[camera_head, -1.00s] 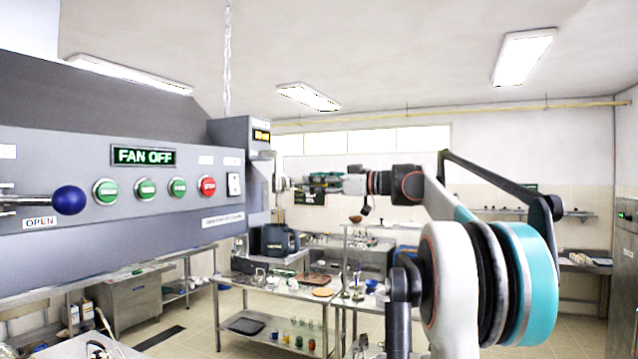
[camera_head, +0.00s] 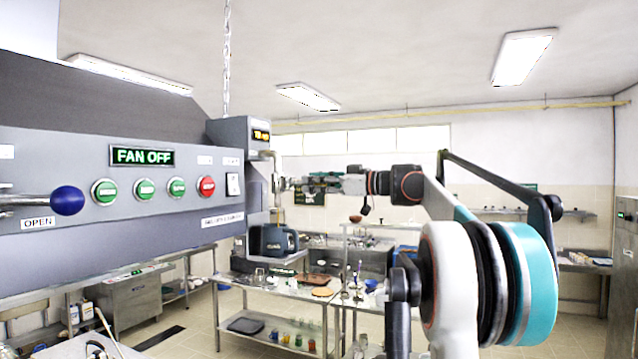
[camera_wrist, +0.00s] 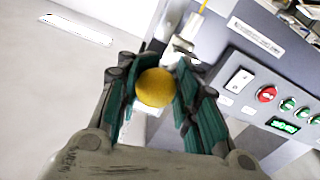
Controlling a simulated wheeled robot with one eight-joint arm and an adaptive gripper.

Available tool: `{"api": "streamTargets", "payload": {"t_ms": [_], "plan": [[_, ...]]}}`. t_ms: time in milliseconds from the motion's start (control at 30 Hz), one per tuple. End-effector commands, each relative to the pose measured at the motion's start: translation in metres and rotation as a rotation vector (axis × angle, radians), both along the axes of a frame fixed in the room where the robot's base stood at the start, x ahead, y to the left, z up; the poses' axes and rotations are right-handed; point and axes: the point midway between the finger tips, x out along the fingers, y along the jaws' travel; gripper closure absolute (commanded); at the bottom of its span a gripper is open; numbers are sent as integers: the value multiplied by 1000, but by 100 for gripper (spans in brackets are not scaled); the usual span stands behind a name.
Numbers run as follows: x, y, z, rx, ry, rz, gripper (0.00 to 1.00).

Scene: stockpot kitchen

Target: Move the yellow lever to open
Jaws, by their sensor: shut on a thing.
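The yellow lever's round knob (camera_wrist: 155,87) sits between the two teal-padded fingers of my gripper (camera_wrist: 157,95) in the wrist view. The fingers are closed on the knob from both sides. A metal fitting (camera_wrist: 185,42) shows just beyond the knob, beside the grey panel. In the head view my gripper (camera_head: 300,184) is small, at the right end of the panel; the knob cannot be made out there.
The grey panel (camera_head: 120,225) fills the left, with a blue-knobbed lever (camera_head: 68,200) beside an OPEN label, several green buttons (camera_head: 144,189), a red button (camera_head: 206,186) and a FAN OFF display (camera_head: 142,156). Steel tables (camera_head: 300,285) stand below and behind.

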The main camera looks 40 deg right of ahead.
Motion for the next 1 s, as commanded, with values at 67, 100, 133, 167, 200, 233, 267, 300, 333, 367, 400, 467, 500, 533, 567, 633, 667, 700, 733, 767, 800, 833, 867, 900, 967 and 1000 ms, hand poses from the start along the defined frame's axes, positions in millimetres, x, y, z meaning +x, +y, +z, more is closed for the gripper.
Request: {"api": "streamTargets", "payload": {"t_ms": [67, 100, 133, 167, 200, 233, 267, 300, 333, 367, 400, 467, 500, 533, 567, 633, 667, 700, 733, 767, 800, 833, 867, 900, 967, 1000], "plan": [[3, 2, 4, 7, -7, -2, 100], [3, 2, 4, 7, -7, -2, 100], [3, 2, 4, 7, -7, -2, 100], [3, 2, 4, 7, -7, -2, 100], [3, 2, 4, 7, -7, -2, 100], [3, 2, 4, 7, -7, -2, 100], [3, 2, 4, 7, -7, -2, 100], [3, 2, 4, 7, -7, -2, 70], [3, 2, 4, 7, -7, -2, 63], [3, 2, 4, 7, -8, -2, 56], [3, 2, 4, 6, -7, -1, 51], [3, 2, 4, 6, -6, 1, 51], [3, 3, 3, 6, -6, 1, 51], [3, 3, 3, 5, -5, 1, 51], [3, 3, 3, 5, -5, 1, 51], [3, 3, 2, 4, -4, 2, 51], [3, 3, 2, 4, -4, 2, 51], [3, 3, 2, 4, -4, 2, 51], [3, 3, 2, 4, -4, 2, 51], [3, 3, 2, 4, -4, 2, 51], [3, 2, 2, 4, -4, 2, 51], [3, 2, 2, 4, -4, 2, 51], [3, 2, 2, 4, -4, 1, 51], [3, 2, 1, 4, -4, 1, 51], [3, 3, 2, 5, -5, 2, 51], [3, 3, 2, 5, -5, 2, 51]]}}
